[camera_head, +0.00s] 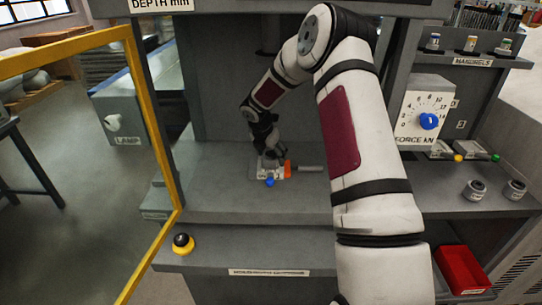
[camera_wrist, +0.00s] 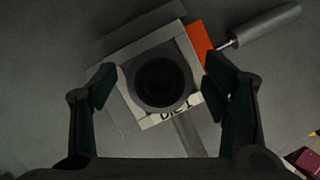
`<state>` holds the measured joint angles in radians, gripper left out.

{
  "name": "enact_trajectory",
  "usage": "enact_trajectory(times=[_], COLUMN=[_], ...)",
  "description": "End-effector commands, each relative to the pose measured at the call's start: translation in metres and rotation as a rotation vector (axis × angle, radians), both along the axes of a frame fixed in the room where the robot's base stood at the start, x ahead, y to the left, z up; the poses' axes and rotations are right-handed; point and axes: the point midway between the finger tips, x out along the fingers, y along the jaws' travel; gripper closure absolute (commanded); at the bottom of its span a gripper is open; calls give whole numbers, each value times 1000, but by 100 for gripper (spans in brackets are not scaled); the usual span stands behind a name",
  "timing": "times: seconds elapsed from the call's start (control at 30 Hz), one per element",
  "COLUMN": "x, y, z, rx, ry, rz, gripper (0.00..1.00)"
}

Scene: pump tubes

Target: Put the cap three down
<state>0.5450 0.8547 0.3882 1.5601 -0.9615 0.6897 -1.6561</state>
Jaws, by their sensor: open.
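My gripper (camera_head: 268,156) is low over the press bed, at a small pale block (camera_head: 266,173). In the wrist view my gripper (camera_wrist: 160,86) is open, with one finger on each side of a dark round piece (camera_wrist: 143,92) with a black hollow middle. The round piece sits on or in the pale block (camera_wrist: 184,66), which carries a partly covered label. A gap shows between the round piece and each fingertip. I cannot tell for sure whether this round piece is cap three. Two short grey cylinders (camera_head: 475,190) (camera_head: 515,190) stand on the right ledge.
An orange part (camera_head: 287,169) and a grey cylindrical handle (camera_wrist: 262,24) adjoin the block. A yellow guard frame (camera_head: 150,110) stands at left. The mandrel shelf (camera_head: 480,60), force dial (camera_head: 428,121) and red bin (camera_head: 462,270) are at right.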

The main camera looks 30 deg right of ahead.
Motion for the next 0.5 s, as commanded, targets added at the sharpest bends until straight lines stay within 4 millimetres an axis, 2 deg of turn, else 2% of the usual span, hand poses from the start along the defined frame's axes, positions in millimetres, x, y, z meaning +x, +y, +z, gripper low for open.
enact_trajectory(times=[0.5], x=[-17], y=[32], z=[89], rx=[-2], ry=[-3], rz=[2], gripper=[31])
